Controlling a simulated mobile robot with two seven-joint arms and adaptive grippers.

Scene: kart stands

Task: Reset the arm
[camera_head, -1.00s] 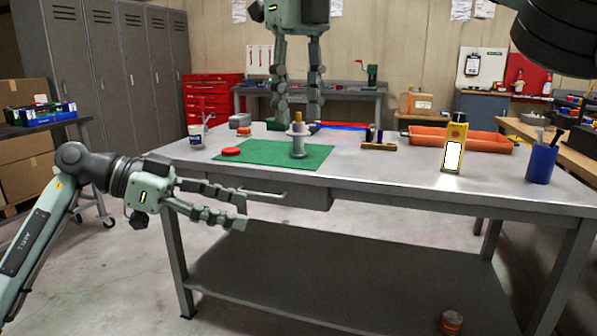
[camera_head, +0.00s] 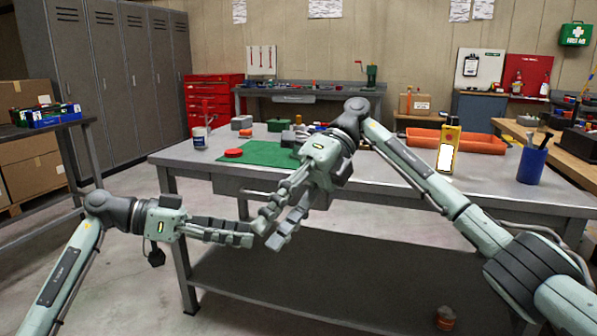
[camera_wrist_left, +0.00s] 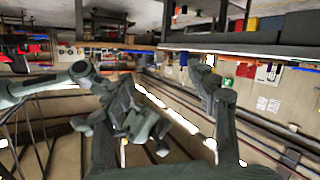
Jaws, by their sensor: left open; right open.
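In the head view, my left gripper (camera_head: 252,232) is low in front of the workbench, its fingers pointing right. It is open and empty. My right gripper (camera_head: 268,234) hangs just in front of the bench edge, its fingers pointing down and left. It is open and empty. The two sets of fingertips are close together and overlap in the picture; I cannot tell if they touch.
The spindle on the mat is largely hidden by my right arm.

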